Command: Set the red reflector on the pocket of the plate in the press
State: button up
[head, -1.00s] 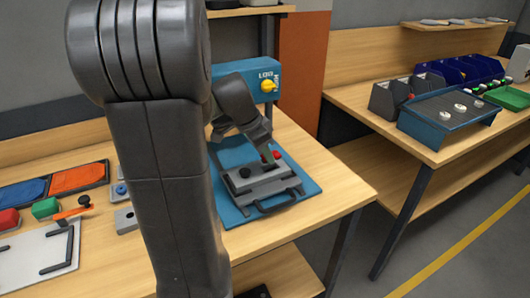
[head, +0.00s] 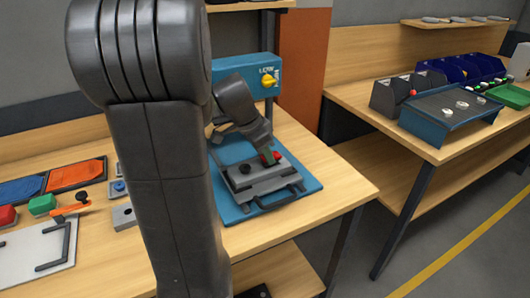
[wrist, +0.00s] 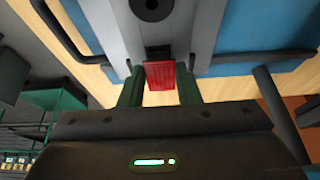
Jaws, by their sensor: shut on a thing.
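The red reflector (wrist: 160,75) is held between the two green fingers of my gripper (wrist: 159,84) in the wrist view. In the head view the reflector (head: 271,158) shows as a small red spot at the fingertips, low over the far part of the grey plate (head: 267,183). A dark square pocket (wrist: 158,51) shows in the plate just beyond the reflector's upper edge in the wrist view. I cannot tell whether the reflector touches the plate. The plate lies on the blue press base (head: 228,211), with a black knob (head: 245,169) at its left.
Blue and orange trays (head: 76,176), red and green blocks (head: 42,204) and a white board (head: 35,249) lie at left. A second bench (head: 440,150) with bins stands at right.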

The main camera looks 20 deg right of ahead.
jog(key=shift+f+b, duration=0.55)
jog(key=shift+b, duration=0.4)
dwell(1.5)
jog(key=o, duration=1)
jog(key=v, duration=0.7)
jog(key=shift+r, duration=0.3)
jog(key=shift+f, duration=0.1)
